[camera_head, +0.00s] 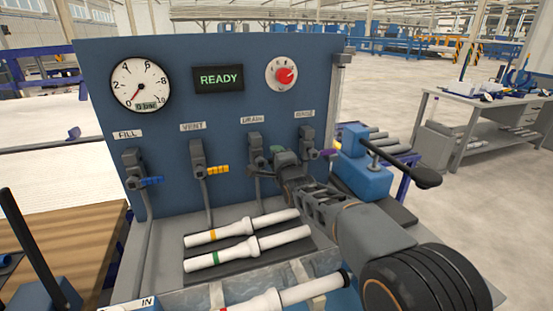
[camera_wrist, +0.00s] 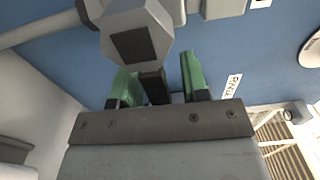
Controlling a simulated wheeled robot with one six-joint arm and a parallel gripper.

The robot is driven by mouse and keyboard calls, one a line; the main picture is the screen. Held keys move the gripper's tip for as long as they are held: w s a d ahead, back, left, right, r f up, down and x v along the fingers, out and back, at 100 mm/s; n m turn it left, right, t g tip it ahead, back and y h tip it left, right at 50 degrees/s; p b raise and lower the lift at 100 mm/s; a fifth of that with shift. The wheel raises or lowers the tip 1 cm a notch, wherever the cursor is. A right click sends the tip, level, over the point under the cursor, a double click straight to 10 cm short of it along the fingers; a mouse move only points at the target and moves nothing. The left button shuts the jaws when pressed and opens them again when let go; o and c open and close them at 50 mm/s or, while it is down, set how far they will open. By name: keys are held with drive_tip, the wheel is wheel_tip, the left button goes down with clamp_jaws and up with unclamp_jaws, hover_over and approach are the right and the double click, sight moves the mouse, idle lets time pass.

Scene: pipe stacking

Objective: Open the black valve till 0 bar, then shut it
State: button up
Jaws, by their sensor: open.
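The black valve is the DRAIN valve (camera_head: 254,146) on the blue panel, third from the left. Its black handle (camera_wrist: 152,86) shows in the wrist view between the green fingers of my gripper (camera_wrist: 158,80). The fingers are open, with a visible gap on the right side of the handle; contact on the left is unclear. In the head view my gripper (camera_head: 280,157) is at this valve and hides most of the handle. The round gauge (camera_head: 140,85) has its red needle at the 0 end, and its small readout shows 0 bar.
The display (camera_head: 218,78) reads READY, beside a red knob (camera_head: 285,75). The FILL valve's blue handle (camera_head: 151,181) and VENT valve's yellow handle (camera_head: 217,169) are to the left. The RINSE valve (camera_head: 306,140) is close on the right. White pipes (camera_head: 250,246) lie below.

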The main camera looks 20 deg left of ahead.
drive_tip(key=shift+d, duration=0.1)
drive_tip(key=b+v, duration=0.1)
drive_tip(key=v, duration=1.2)
drive_tip(key=shift+s, duration=0.35)
drive_tip(key=shift+s+d, duration=0.1)
